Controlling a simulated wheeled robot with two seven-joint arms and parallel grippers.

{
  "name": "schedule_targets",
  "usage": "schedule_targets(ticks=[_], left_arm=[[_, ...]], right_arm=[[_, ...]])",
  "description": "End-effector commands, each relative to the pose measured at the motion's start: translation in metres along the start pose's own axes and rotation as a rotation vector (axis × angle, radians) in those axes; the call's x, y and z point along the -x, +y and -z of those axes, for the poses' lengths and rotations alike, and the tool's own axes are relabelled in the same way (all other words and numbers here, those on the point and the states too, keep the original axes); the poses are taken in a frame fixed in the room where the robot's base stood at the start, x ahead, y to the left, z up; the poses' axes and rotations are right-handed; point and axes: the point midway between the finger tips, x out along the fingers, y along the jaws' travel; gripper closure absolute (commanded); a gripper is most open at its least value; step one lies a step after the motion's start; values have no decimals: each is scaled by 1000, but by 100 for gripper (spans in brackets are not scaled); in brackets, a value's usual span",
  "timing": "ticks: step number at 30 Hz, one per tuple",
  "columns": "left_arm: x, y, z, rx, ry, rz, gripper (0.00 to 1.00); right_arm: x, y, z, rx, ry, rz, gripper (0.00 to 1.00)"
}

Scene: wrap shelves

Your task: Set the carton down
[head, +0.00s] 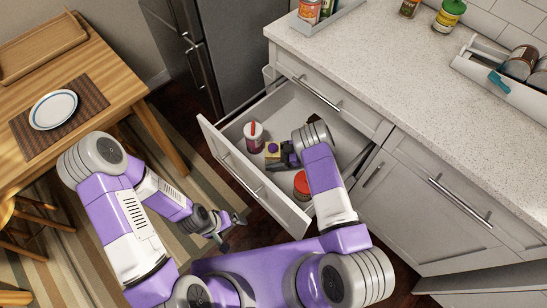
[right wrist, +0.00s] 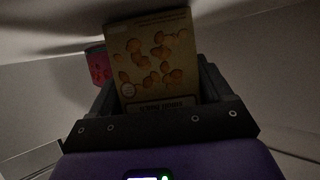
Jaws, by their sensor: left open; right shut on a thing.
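The carton (right wrist: 155,60) fills the middle of the right wrist view, a tan box with a picture of small golden pieces. It lies between the two dark fingers of my right gripper (right wrist: 160,95), which is shut on it. I cannot tell whether the carton touches the drawer floor. My left gripper (head: 236,220) is open and empty, outside the drawer.
A counter (head: 400,80) lies above at right. A wooden table (head: 110,75) with a plate (head: 53,110) stands at left.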

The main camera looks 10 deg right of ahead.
Motion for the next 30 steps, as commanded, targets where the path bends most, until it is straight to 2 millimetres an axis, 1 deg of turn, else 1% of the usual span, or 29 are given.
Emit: schedule_targets(ticks=[3, 4, 8, 14, 17, 20, 27, 30], left_arm=[[-4, -1, 0, 0, 0, 0, 0], [-4, -1, 0, 0, 0, 0, 0], [-3, -1, 0, 0, 0, 0, 0], [-2, -1, 0, 0, 0, 0, 0], [1, 0, 0, 0, 0, 0, 0], [5, 2, 0, 0, 0, 0, 0], [17, 6, -1, 0, 0, 0, 0], [19, 7, -1, 0, 0, 0, 0]], right_arm=[[-2, 0, -3, 1, 3, -1, 74], [-2, 0, -4, -1, 0, 0, 19], [-1, 0, -3, -1, -1, 0, 0], [-1, 0, -3, -1, 0, 0, 0], [0, 0, 1, 0, -1, 0, 0], [14, 0, 1, -3, -1, -3, 0], [56, 1, 2, -2, 0, -4, 0], [68, 0, 1, -1, 0, -2, 0]])
